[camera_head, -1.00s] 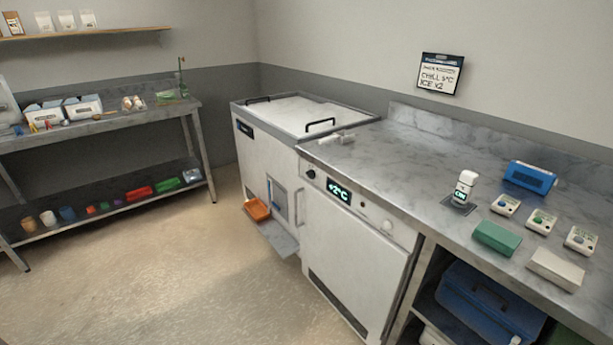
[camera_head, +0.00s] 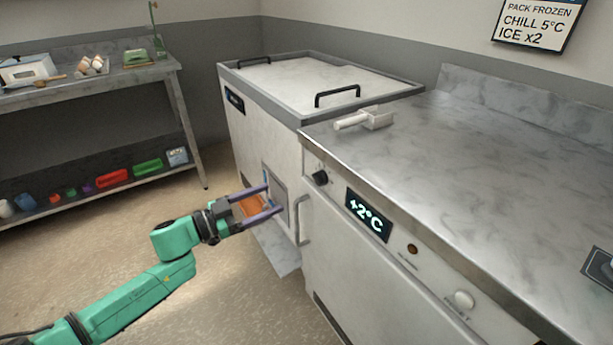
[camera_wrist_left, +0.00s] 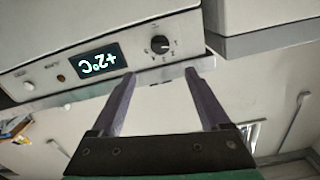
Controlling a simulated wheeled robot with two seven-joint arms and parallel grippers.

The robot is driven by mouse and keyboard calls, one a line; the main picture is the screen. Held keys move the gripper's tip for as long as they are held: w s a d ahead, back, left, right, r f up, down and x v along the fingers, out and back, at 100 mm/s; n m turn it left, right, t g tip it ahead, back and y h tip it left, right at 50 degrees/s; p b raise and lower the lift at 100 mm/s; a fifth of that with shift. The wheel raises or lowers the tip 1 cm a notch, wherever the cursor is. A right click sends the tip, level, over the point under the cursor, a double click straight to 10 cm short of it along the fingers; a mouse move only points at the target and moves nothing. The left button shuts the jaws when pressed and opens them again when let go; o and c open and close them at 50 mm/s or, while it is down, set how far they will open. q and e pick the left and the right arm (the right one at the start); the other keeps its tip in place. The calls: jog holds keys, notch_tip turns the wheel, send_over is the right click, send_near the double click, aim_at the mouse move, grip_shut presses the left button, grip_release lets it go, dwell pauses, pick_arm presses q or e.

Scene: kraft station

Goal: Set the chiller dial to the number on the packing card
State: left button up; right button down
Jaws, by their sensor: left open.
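The packing card (camera_head: 537,24) hangs on the wall at the upper right and reads PACK FROZEN, CHILL 5°C, ICE x2. The chiller display (camera_head: 368,214) reads +2°C on the front of the white chiller (camera_head: 345,265). The black chiller dial (camera_head: 320,177) is left of the display. In the left wrist view, the dial (camera_wrist_left: 160,45) and display (camera_wrist_left: 95,62) appear upside down, beyond the fingertips. My left gripper (camera_head: 274,199) is open and empty, in front of the cabinets, left of and below the dial, not touching it. My right gripper is not in view.
A white chest (camera_head: 315,85) with black handles stands left of the chiller. An orange scoop (camera_head: 253,205) is behind my gripper. The chiller's door handle (camera_head: 303,218) sticks out below the dial.

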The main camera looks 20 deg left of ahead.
aim_at(315, 180)
pick_arm(q)
jog(key=x, duration=1.2)
jog(key=shift+r, duration=0.1)
jog(key=shift+w+d, duration=0.3)
jog(key=shift+w, duration=0.1)
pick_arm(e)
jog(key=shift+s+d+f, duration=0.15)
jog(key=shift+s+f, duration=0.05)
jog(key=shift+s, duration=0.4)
pick_arm(q)
grip_shut()
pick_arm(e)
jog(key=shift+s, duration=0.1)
